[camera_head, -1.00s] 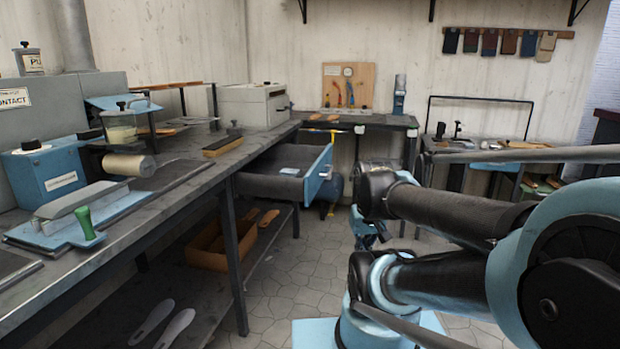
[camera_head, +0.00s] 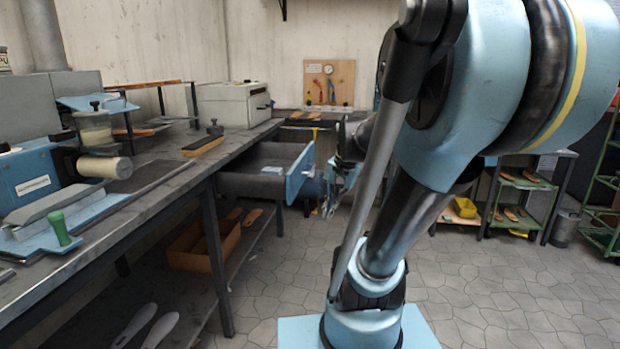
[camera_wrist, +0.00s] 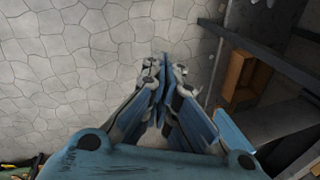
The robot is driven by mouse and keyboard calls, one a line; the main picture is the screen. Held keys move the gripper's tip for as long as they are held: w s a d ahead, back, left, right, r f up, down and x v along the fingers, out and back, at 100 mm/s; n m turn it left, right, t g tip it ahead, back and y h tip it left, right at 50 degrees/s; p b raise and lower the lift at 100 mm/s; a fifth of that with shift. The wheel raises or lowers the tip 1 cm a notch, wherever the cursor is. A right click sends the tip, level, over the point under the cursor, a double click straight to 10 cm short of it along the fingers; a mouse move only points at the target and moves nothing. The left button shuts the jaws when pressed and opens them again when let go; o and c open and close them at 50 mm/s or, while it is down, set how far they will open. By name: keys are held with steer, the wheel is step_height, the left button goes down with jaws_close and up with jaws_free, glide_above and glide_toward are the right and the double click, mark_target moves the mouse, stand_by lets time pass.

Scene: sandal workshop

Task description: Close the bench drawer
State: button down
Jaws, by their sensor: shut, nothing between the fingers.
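The bench drawer (camera_head: 262,187) is pulled out from the workbench (camera_head: 160,190) in the head view. Its blue front panel (camera_head: 299,174) faces right, and a small light item lies inside. My gripper (camera_head: 328,210) hangs just right of the front panel, fingers pointing down, partly hidden behind my arm. In the wrist view my gripper (camera_wrist: 163,60) has its fingertips together with nothing between them. The drawer's blue front edge (camera_wrist: 233,130) shows close to the right of the fingers there. I cannot tell whether they touch.
A brown box (camera_head: 205,248) sits on the shelf below the bench; it also shows in the wrist view (camera_wrist: 238,75). A grey machine (camera_head: 232,104) stands at the bench's far end. A green rack (camera_head: 520,195) stands at right. The tiled floor between is free.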

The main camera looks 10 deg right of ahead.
steer(key=w+d+r+m+y, duration=0.1)
steer(key=w+d+m+y, duration=0.3)
steer(key=w, duration=0.6)
steer(key=w+d+r+m+t, duration=0.1)
steer(key=w+d+r+m, duration=0.1)
steer(key=w+m, duration=0.65)
steer(key=w+d+r+m+y, duration=0.1)
steer(key=w+d+m+y, duration=0.15)
steer(key=w, duration=1.05)
glide_toward(300, 183)
step_height(300, 183, down, 3)
steer(key=shift+w+a+r, duration=0.1)
steer(key=shift+w+a, duration=0.1)
steer(key=shift+a, duration=0.6)
steer(key=shift+w+a+r, duration=0.1)
steer(key=shift+w+a, duration=0.15)
steer(key=shift+a, duration=0.55)
